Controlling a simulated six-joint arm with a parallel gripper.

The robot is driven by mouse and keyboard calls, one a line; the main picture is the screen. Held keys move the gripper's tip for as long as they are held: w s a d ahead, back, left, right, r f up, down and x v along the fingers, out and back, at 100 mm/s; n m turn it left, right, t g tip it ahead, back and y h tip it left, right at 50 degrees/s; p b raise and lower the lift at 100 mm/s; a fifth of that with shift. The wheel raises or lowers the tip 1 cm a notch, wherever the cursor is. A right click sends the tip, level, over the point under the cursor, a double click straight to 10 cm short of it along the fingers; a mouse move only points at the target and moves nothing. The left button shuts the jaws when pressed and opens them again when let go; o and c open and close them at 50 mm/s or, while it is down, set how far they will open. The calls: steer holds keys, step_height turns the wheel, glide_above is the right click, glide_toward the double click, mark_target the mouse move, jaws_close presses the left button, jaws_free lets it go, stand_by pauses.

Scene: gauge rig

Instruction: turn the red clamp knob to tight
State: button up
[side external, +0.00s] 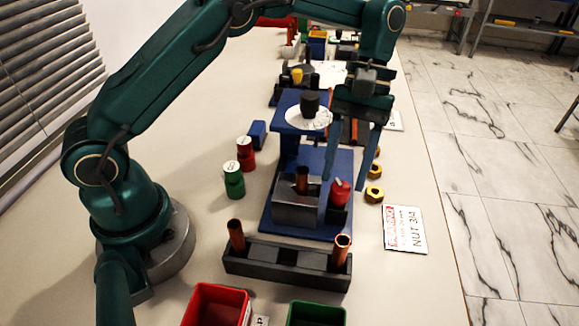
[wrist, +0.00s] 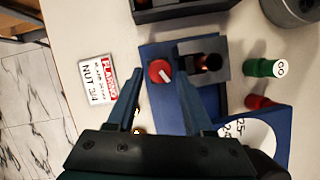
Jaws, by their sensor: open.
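The red clamp knob (side external: 340,193) stands at the front right of the blue gauge rig (side external: 318,222), beside a grey block (side external: 296,214) holding an upright copper-coloured cylinder (side external: 302,180). In the wrist view the knob (wrist: 160,71) shows a white pointer mark slanting across its top. My gripper (side external: 345,180) is open, fingers pointing down above the knob. In the wrist view my fingertips (wrist: 161,73) lie on either side of the knob, with visible gaps. They appear apart from it; the exact height is hard to tell.
A dark tray (side external: 285,263) with two copper cylinders lies in front of the rig. Green (side external: 234,182) and red (side external: 246,155) labelled gauges stand left. Brass nuts (side external: 374,194) and a NUT 3/4 card (side external: 404,229) lie right. A white dial (side external: 300,117) sits behind.

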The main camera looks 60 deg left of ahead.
steer(key=shift+x, duration=1.05)
jaws_close()
steer(key=shift+m, duration=0.3)
steer(key=shift+d+m+y, duration=0.1)
steer(key=shift+m+y, duration=0.45)
steer(key=shift+m, duration=0.75)
steer(key=shift+d+m+y, duration=0.1)
steer(key=shift+m+y, duration=0.45)
steer(key=shift+m, duration=0.75)
